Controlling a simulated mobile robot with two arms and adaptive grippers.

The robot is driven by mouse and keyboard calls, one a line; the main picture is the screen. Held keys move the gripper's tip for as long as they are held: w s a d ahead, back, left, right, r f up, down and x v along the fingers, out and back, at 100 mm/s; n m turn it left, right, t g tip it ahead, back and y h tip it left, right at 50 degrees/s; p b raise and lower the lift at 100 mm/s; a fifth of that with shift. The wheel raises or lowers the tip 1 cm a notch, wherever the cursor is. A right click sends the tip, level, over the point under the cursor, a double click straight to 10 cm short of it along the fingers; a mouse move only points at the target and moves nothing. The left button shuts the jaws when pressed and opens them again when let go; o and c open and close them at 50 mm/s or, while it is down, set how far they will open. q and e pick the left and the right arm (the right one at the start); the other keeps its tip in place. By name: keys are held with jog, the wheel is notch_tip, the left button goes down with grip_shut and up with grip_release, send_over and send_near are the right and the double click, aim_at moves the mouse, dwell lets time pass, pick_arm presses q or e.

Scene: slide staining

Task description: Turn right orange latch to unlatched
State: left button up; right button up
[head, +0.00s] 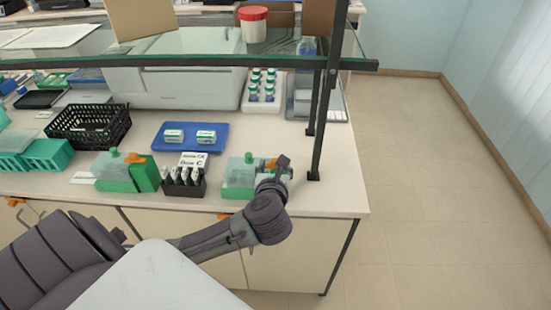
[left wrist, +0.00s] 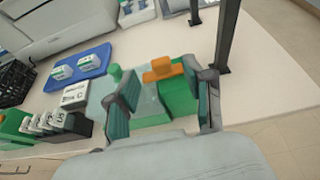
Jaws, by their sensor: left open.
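The right orange latch (head: 271,163) sits on top of the right green staining box (head: 238,178), at the bench's front right, partly hidden by my arm. In the left wrist view the latch (left wrist: 163,70) shows as an orange block on the green box (left wrist: 178,97). My left gripper (head: 273,170) is over the box; in the wrist view its open fingers (left wrist: 168,82) stand on either side of the latch. I cannot tell whether a finger touches it. My right gripper is not in view.
A second green box (head: 115,172) with an orange latch stands to the left. Between them is a black rack of bottles (head: 184,185) with a label card. A blue tray (head: 190,146) lies behind. A black shelf post (head: 318,130) stands close right of the gripper.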

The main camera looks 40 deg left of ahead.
aim_at(275, 170)
pick_arm(q)
jog(key=shift+x, duration=2.05)
jog(key=shift+p, duration=0.3)
grip_shut()
